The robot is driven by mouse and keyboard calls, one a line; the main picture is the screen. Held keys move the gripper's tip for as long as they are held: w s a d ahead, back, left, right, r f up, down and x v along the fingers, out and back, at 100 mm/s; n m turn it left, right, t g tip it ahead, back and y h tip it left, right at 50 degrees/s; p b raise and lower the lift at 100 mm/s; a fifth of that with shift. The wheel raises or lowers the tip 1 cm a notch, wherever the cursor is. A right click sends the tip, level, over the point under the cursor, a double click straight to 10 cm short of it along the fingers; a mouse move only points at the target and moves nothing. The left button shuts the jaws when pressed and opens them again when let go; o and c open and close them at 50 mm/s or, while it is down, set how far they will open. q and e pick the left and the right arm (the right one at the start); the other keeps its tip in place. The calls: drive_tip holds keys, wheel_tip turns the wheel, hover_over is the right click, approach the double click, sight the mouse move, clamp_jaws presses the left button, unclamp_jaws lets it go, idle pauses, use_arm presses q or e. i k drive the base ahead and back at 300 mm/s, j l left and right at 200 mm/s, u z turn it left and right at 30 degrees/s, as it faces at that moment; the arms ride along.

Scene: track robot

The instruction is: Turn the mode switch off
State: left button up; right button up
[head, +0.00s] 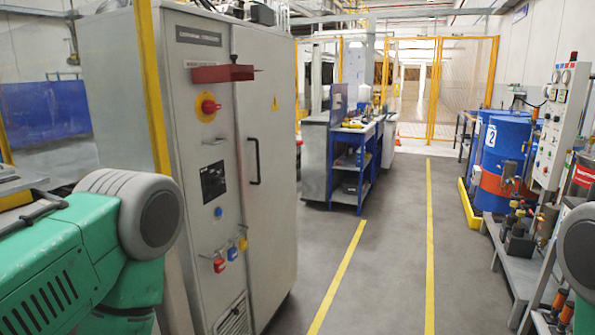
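A grey electrical cabinet (270,110) stands close by at left. On its door is a red rotary knob (210,106) on a round yellow plate, below a red bracket (225,73). A black square panel (213,181) sits lower, with a blue round button (218,212) under it. I cannot tell which control is the mode switch, and its labels are too small to read. My green and grey arm parts show at the left and right edges. Neither gripper is in view.
A control panel (560,120) with gauges and buttons stands at right, beside blue drums (505,145) and a grey low bench (510,255). A blue workbench (345,195) is beyond the cabinet. The grey floor (385,250) between the yellow lines is clear.

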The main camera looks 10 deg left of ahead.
sight(216, 181)
drive_tip(key=i+l, duration=0.15)
drive_tip(key=i, duration=0.35)
drive_tip(key=i+l, duration=0.1)
drive_tip(key=i, duration=0.45)
drive_tip(key=i+l, duration=0.15)
drive_tip(key=i, duration=0.35)
